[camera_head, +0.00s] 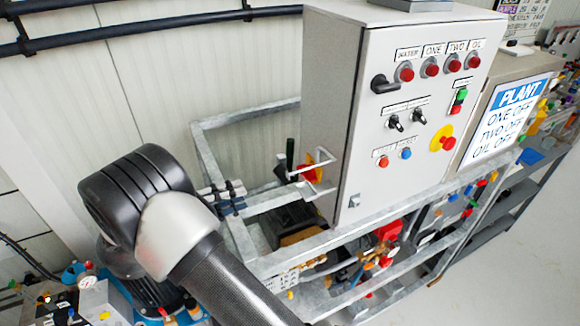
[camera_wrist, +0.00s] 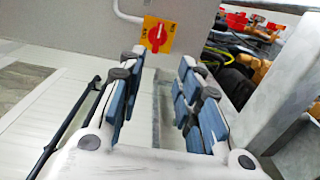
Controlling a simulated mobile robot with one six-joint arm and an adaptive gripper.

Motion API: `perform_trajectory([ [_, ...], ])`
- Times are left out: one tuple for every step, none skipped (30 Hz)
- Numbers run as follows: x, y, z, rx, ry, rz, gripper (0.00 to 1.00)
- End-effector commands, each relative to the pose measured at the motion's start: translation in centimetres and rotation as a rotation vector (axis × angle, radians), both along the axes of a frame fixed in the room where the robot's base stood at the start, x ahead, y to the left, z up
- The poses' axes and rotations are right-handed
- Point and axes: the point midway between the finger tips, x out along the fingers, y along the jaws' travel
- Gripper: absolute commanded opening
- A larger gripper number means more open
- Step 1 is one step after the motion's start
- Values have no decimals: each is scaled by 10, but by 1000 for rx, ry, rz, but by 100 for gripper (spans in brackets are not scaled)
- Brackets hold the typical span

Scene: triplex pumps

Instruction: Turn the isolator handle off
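The isolator handle (camera_wrist: 157,35) is a red rotary knob on a yellow square plate. It is fixed to the side of the grey control cabinet, and its grip looks roughly upright in the wrist view. In the head view the isolator handle (camera_head: 306,172) shows edge-on on the cabinet's left side, partly behind a pale bent rod. My gripper (camera_wrist: 163,70) is open and empty, its blue-padded fingers apart, with the handle beyond the fingertips and a clear gap between. In the head view my gripper (camera_head: 228,196) is left of the handle, partly hidden by my arm.
The cabinet front (camera_head: 400,130) carries red lamps, switches and a red emergency stop button on yellow. A grey metal frame (camera_head: 285,262) runs below and beside my gripper. A pale conduit (camera_wrist: 126,12) lies left of the yellow plate.

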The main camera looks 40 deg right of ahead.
Motion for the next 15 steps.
perform_trajectory([
  [3,1,-1,-20,0,7,32],
  [4,1,-1,-27,-3,10,32],
  [4,0,-2,-34,-5,11,32],
  [4,-2,-2,-36,-6,11,32],
  [3,-4,-2,-37,-5,11,32],
  [2,-8,-2,-37,-5,11,32],
  [1,-12,-2,-36,-6,11,32],
  [0,-17,-2,-35,-5,11,32],
  [-2,-24,-3,-36,-4,9,32],
  [-4,-29,-3,-35,-3,9,32],
  [-5,-36,-3,-34,-3,8,32],
  [-7,-44,-3,-34,-4,8,32],
  [-9,-51,-3,-35,-4,8,32],
  [-11,-57,-3,-34,-3,7,32],
  [-12,-66,-3,-34,-3,9,32],
])
